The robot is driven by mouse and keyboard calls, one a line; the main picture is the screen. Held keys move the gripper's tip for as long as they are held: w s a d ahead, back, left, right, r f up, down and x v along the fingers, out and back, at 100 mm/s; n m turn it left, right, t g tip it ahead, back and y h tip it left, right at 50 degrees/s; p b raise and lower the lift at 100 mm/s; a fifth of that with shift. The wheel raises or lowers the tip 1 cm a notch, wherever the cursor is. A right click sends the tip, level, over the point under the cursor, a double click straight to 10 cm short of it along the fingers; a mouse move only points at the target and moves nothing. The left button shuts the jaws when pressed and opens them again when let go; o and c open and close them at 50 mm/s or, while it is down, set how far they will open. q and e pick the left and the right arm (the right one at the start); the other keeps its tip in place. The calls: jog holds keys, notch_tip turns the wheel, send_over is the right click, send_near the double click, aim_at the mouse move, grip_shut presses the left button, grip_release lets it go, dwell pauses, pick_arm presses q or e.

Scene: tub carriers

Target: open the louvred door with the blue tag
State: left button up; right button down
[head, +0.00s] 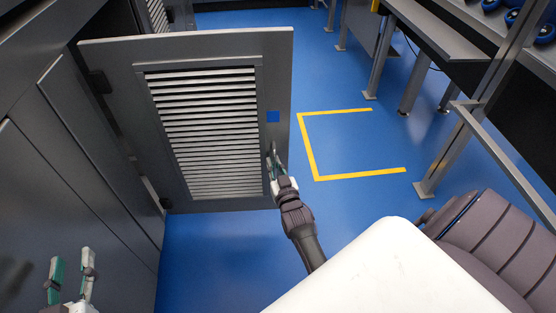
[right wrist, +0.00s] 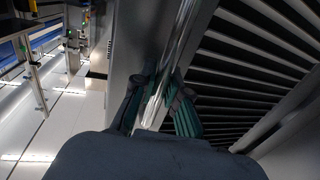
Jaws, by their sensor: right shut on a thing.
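The louvred door (head: 276,70) with the blue tag (head: 273,116) stands swung out from the grey cabinet, hinged on its left side. Its slatted panel faces me. My right gripper (head: 272,160) is at the door's free edge side, just below the blue tag. In the right wrist view its fingers (right wrist: 157,95) are closed around the shiny upright bar handle (right wrist: 173,60), with the louvres to the right. My left gripper (head: 72,270) is at the lower left, in front of the cabinet, its two fingers apart and empty.
The grey cabinet front (head: 75,175) runs along the left. A yellow floor marking (head: 312,150) lies on the blue floor right of the door. A workbench (head: 435,28) with metal legs stands at the upper right. The floor between door and bench is free.

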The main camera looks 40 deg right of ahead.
jog(key=shift+r, duration=0.1)
jog(key=c, duration=1.2)
grip_release()
jog(key=v, duration=0.7)
jog(key=shift+s, duration=0.3)
